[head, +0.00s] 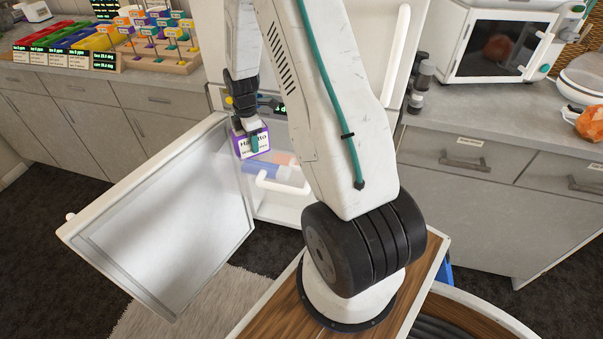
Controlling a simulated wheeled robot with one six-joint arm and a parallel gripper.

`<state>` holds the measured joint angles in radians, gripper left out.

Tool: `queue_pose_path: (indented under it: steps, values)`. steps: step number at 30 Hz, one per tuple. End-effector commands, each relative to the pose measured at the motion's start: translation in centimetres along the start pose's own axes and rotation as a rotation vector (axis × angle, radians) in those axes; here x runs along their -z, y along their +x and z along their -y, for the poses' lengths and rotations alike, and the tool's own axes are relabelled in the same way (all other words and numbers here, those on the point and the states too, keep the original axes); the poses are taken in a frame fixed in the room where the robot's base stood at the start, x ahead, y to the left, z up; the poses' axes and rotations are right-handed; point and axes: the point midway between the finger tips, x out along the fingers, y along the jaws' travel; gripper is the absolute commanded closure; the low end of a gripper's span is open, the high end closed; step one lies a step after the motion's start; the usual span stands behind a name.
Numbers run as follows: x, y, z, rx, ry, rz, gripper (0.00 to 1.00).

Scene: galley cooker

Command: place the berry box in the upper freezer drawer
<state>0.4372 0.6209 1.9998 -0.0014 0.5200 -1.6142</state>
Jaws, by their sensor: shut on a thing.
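My gripper (254,141) is shut on a small white box with purple edges, the berry box (242,149). Its printed label is partly covered by a teal fingertip. I hold it in the freezer's opening, above a clear drawer (284,185) with a white handle. Blue and orange-red things show in this drawer. My arm hides the right part of the freezer, so I cannot tell the drawers' full layout or whether the box touches anything.
The freezer door (165,225) stands wide open to the left. Grey cabinets and worktops (500,130) flank the freezer. A rack of coloured blocks (155,45) stands at the back left and a white oven-like appliance (500,45) at the back right.

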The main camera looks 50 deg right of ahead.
Motion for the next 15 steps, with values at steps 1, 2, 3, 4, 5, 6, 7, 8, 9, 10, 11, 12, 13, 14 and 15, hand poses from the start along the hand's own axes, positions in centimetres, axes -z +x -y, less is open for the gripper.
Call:
queue_pose_path:
  steps: [1,2,3,4,5,6,7,8,9,10,11,12,13,14,15]
  values:
    - [-0.6,0.1,0.5,0.001,0.004,0.0,0.82]
    - [-1.0,0.1,0.8,0.0,0.005,0.0,0.82]
    - [-1.7,0.1,1.5,0.0,0.005,0.0,0.82]
    - [-2.3,0.1,2.0,0.0,0.006,0.0,0.82]
    - [-2.9,0.1,2.6,0.001,0.007,0.0,0.82]
    - [-3.7,0.0,3.4,0.001,0.007,0.0,0.82]
    - [-4.3,0.0,3.9,0.0,0.008,0.0,0.82]
    - [-4.9,0.0,4.5,0.0,0.007,0.0,0.82]
    - [-5.7,0.1,5.2,0.001,0.008,0.0,0.82]
    - [-6.3,0.0,5.8,0.001,0.007,0.0,0.82]
    - [-6.9,0.0,6.3,0.0,0.008,0.0,0.82]
    - [-7.6,0.0,7.0,0.0,0.007,0.0,0.82]
    - [-8.2,0.0,7.5,0.0,0.008,0.0,0.82]
    - [-8.7,0.0,8.1,0.001,0.007,0.0,0.82]
    - [-9.4,0.0,8.7,0.001,0.007,0.0,0.82]
